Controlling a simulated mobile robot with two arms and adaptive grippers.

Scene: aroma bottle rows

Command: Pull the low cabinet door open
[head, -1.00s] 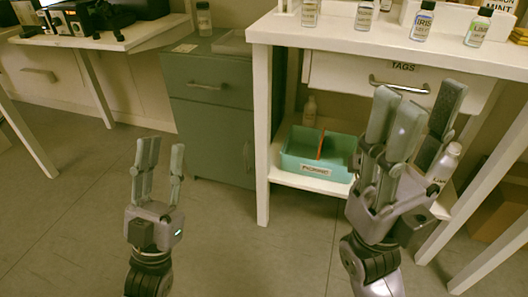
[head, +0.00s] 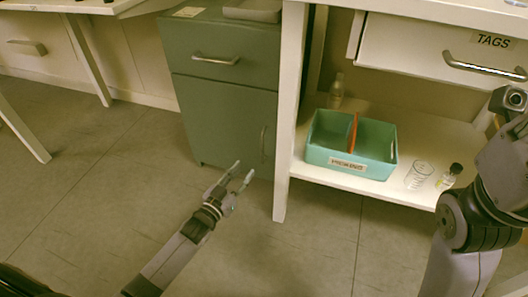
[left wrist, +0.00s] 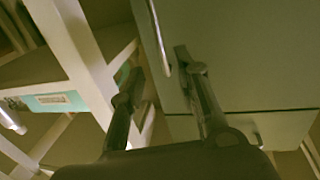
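The low grey-green cabinet stands left of the white table. Its door (head: 217,120) is shut below a drawer and has a thin upright handle (head: 263,143) near its right edge. My left gripper (head: 242,178) is open and empty in front of the door's lower part, below the handle in the picture. In the left wrist view the door (left wrist: 235,50) and handle (left wrist: 158,38) lie ahead of the two spread fingers (left wrist: 155,75); the handle shows between them, not gripped. My right gripper's body (head: 508,150) is at the right edge; its fingers are out of view.
The cabinet's upper drawer (head: 203,38) is shut. The white table leg (head: 288,120) stands close to the right of the door. A teal box (head: 328,155) and bottles are on the white lower shelf (head: 410,185). The floor (head: 90,190) before the cabinet is clear.

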